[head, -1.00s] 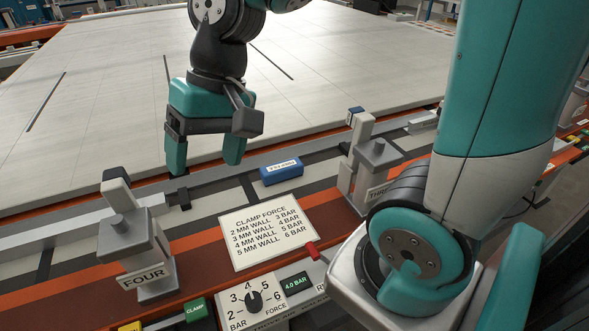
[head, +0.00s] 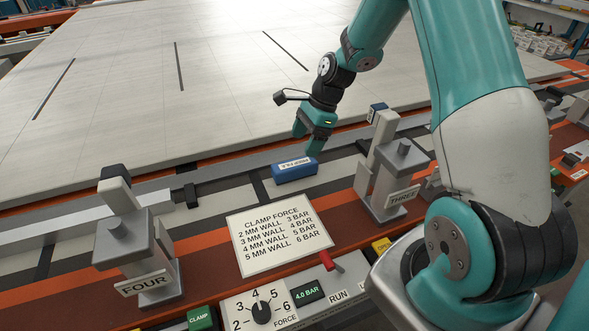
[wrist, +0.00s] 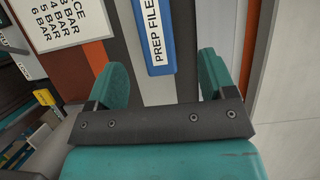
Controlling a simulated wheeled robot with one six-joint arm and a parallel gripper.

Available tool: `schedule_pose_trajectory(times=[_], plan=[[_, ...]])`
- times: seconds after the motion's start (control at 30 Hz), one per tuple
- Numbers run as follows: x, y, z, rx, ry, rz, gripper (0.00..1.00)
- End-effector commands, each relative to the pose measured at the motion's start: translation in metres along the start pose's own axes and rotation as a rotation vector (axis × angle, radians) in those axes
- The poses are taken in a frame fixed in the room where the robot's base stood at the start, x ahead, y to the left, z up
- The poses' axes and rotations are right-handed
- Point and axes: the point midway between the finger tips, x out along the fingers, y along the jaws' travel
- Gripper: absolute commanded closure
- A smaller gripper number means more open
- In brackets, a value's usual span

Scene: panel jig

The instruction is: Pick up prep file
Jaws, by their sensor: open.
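The prep file is a blue block (head: 295,170) with a white label, lying on the grey strip between the panel and the orange rail. In the wrist view the prep file (wrist: 153,38) reads "PREP FILE" and lies ahead of the fingertips, between their lines. My gripper (head: 308,143) is open and empty, just above and behind the block in the head view. In the wrist view my gripper (wrist: 162,75) shows both teal fingers apart, with nothing between the tips. Whether a finger touches the block cannot be told.
Clamp post FOUR (head: 140,255) stands at left and clamp post THREE (head: 393,175) just right of the file. A clamp force card (head: 278,238) and a control panel with a dial (head: 262,312) lie in front. The large pale panel (head: 150,90) fills the back.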

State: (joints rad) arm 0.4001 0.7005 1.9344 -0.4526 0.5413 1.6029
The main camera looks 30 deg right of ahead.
Motion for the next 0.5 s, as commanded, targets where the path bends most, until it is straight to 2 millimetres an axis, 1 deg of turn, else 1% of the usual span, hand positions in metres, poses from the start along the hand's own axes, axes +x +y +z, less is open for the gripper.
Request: schedule_pose_trajectory(times=[0.03, 0.1, 0.37, 0.5], plan=[[0.01, 0.001, 0.001, -0.002, -0.001, 0.004, 0.23], [0.02, 0.001, 0.001, -0.002, -0.001, 0.003, 0.23], [0.04, 0.002, 0.002, -0.003, 0.0, 0.004, 0.23], [0.062, 0.006, 0.002, -0.003, 0.0, 0.005, 0.23]])
